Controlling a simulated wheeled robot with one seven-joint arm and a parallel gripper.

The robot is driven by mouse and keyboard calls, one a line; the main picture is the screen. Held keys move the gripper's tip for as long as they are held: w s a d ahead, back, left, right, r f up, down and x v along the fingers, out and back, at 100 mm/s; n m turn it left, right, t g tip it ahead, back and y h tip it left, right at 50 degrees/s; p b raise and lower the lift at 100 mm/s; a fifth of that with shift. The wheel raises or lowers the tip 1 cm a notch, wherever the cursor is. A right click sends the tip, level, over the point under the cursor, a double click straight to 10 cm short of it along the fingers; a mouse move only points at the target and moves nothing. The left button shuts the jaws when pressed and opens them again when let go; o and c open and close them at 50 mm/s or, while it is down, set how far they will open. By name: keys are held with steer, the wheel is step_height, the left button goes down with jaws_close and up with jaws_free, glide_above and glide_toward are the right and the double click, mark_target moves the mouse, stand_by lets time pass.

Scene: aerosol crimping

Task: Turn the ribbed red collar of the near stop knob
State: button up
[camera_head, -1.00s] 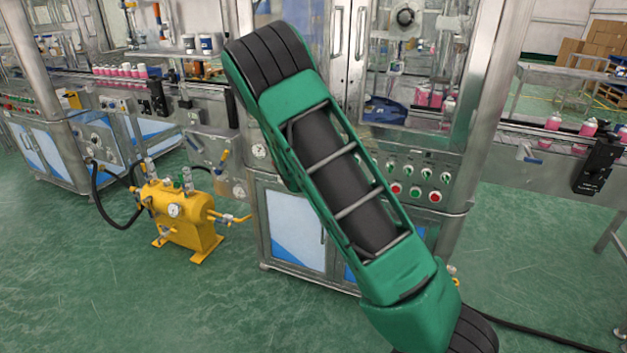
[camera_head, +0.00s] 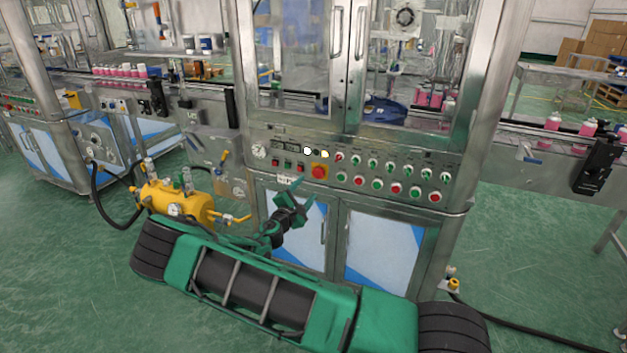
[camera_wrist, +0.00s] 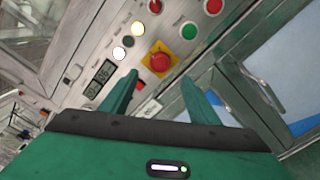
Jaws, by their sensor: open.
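The stop knob is a round red knob (camera_head: 320,171) on a yellow square plate, on the control panel of the near steel cabinet. It also shows in the wrist view (camera_wrist: 160,61), ahead of my gripper. The ribs of its collar are too small to make out. My gripper (camera_head: 304,192) is open and empty, below and left of the knob and apart from it. In the wrist view my two green fingers (camera_wrist: 160,84) point toward the panel, with the knob above and between their tips. Nothing hides the knob.
Lamps, small displays and rows of red and green buttons (camera_head: 395,188) surround the knob on the panel. Cabinet doors (camera_head: 385,250) with handles lie below. A yellow tank (camera_head: 178,203) with valves stands left of my gripper.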

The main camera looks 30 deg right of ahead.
mark_target(318, 174)
steer(key=x, duration=1)
steer(key=shift+w+d, duration=0.15)
steer(key=shift+d, duration=0.1)
